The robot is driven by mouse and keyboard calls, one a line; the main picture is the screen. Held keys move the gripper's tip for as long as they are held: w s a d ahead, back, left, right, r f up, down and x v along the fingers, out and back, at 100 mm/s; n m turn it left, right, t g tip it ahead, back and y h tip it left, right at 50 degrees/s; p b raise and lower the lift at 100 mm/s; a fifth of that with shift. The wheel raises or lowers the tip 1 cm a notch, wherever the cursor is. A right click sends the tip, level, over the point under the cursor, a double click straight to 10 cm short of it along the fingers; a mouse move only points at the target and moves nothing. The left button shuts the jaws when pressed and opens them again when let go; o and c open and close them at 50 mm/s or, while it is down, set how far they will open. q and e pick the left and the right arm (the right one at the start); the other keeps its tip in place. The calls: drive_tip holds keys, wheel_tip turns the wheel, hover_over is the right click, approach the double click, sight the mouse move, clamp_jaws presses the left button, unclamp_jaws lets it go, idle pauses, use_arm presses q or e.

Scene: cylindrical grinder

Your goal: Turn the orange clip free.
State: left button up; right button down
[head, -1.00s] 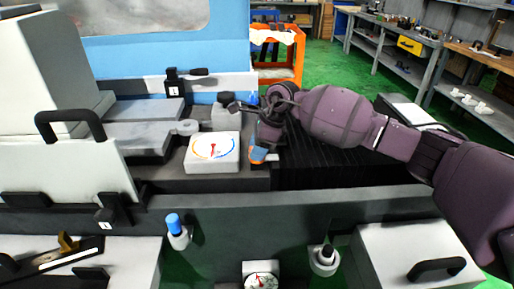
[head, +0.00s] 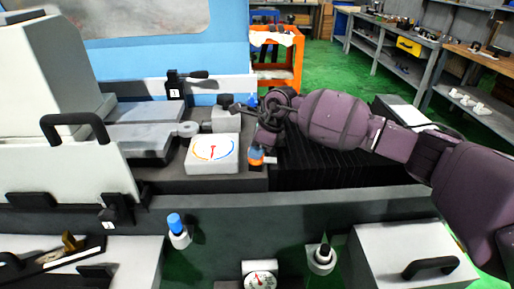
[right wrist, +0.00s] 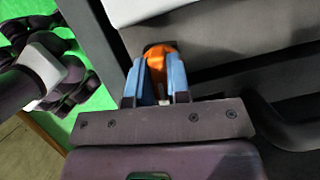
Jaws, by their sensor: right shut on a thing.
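The orange clip (head: 256,159) is a small piece low at the end of my right arm, just right of the white dial gauge box. In the right wrist view the orange clip (right wrist: 157,56) sits between two blue fingers. My right gripper (right wrist: 156,70) is shut on it, one finger on each side; in the head view the gripper (head: 256,151) is small and partly hidden by its wrist. What the clip is fixed to is hidden. My left gripper is not in view.
The white gauge box (head: 212,153) stands close left of my right gripper. Black ribbed bellows (head: 325,166) lie to its right, and a grey machine front (head: 300,208) runs below. A black lever (head: 188,80) stands behind to the left. Lower knobs and a dial (head: 261,280) are in front.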

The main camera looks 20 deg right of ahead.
drive_tip(key=m+p, duration=0.1)
drive_tip(key=r+m+t+p, duration=0.1)
drive_tip(key=shift+m, duration=0.4)
drive_tip(key=shift+f+m+t+h+p, duration=0.1)
drive_tip(key=shift+m+t+h+p, duration=0.3)
drive_tip(key=shift+m+p, duration=0.45)
drive_tip(key=shift+m+h+p, duration=0.3)
drive_tip(key=shift+m+p, duration=0.55)
drive_tip(key=m+h+p, duration=0.1)
drive_tip(key=m+p, duration=0.1)
drive_tip(key=shift+f+m+t, duration=0.15)
drive_tip(key=shift+m+t, duration=0.25)
drive_tip(key=shift+m+h+p, duration=0.4)
drive_tip(key=shift+m, duration=0.5)
drive_tip(key=m+h, duration=0.1)
drive_tip(key=m, duration=0.1)
drive_tip(key=shift+f+m+p, duration=0.15)
drive_tip(key=shift+m+p, duration=0.15)
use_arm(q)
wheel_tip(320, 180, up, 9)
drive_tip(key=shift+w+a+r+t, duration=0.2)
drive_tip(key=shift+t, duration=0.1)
use_arm(e)
drive_tip(key=shift+m+h, duration=0.5)
drive_tip(key=shift+m, duration=0.7)
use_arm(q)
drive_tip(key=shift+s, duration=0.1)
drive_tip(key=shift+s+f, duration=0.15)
use_arm(e)
drive_tip(key=shift+m, duration=0.3)
